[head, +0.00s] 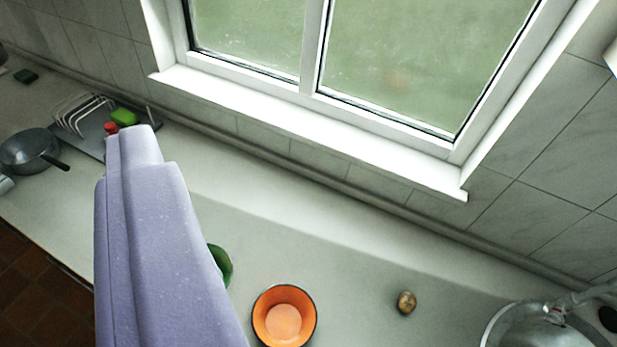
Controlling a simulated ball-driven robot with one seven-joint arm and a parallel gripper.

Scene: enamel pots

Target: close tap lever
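A round metal basin (497,328) is cut off by the bottom edge at the lower right of the head view. A grey metal piece that looks like the tap (572,300) reaches over its rim from the right. I cannot make out the lever or its position. My gripper (135,140) shows as a long lavender body rising from the bottom at the left, far to the left of the basin. No separate fingers can be made out, and nothing held is visible.
An orange bowl (284,315) and a brown potato-like object (406,302) stand on the counter. A green bowl (222,264) is partly hidden by my lavender body. A dish rack (75,122), green sponge (124,117) and grey pan (27,150) are far left. A window sill (320,130) juts out behind.

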